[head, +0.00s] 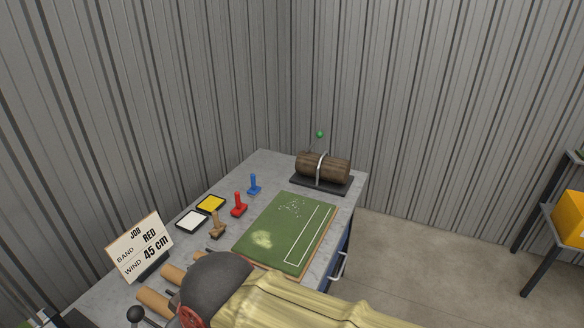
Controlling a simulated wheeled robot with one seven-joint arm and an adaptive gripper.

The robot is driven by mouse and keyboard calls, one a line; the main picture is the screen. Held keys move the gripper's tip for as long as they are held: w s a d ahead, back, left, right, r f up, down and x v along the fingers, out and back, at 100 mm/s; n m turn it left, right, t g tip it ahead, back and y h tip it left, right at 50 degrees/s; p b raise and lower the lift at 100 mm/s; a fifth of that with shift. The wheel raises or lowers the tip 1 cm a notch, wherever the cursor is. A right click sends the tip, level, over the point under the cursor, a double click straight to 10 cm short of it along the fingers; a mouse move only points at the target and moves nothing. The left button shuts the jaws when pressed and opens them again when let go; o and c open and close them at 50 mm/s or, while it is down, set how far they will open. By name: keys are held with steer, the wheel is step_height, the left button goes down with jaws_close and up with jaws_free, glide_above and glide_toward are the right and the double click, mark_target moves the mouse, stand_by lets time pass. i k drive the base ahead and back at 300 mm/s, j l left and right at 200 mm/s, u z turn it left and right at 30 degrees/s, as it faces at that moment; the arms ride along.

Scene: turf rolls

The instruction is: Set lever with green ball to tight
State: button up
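The lever's green ball (319,134) shows in the head view at the back of the bench. It tops a thin rod (312,146) that leans up and right from behind a brown roll (335,168). The roll lies on a dark base plate (318,184) with a pale metal strap (320,168) around its middle. The lever's foot is hidden behind the roll, and I see no tight mark. I cannot make out my gripper in this view.
A grey bench (263,162) holds a green turf sheet (270,225), blue (253,185), red (238,205) and tan (217,226) stamps, yellow (211,204) and white (191,221) pads, and a job sign (139,247). Large dark and pale-yellow shapes cover the near end. Corrugated walls stand behind.

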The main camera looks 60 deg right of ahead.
mark_target(319, 134)
steer(key=z, duration=2.1)
steer(key=i+l+z, duration=0.15)
steer(key=i+l, duration=0.3)
steer(key=i+l+z, duration=0.15)
steer(key=i+l, duration=0.25)
steer(key=i, duration=0.15)
steer(key=i+l+z, duration=0.15)
steer(key=i+l, duration=0.2)
steer(key=i, duration=0.2)
steer(key=i+l+z, duration=0.15)
steer(key=i+l, duration=0.15)
steer(key=i, duration=0.25)
steer(key=j, duration=0.75)
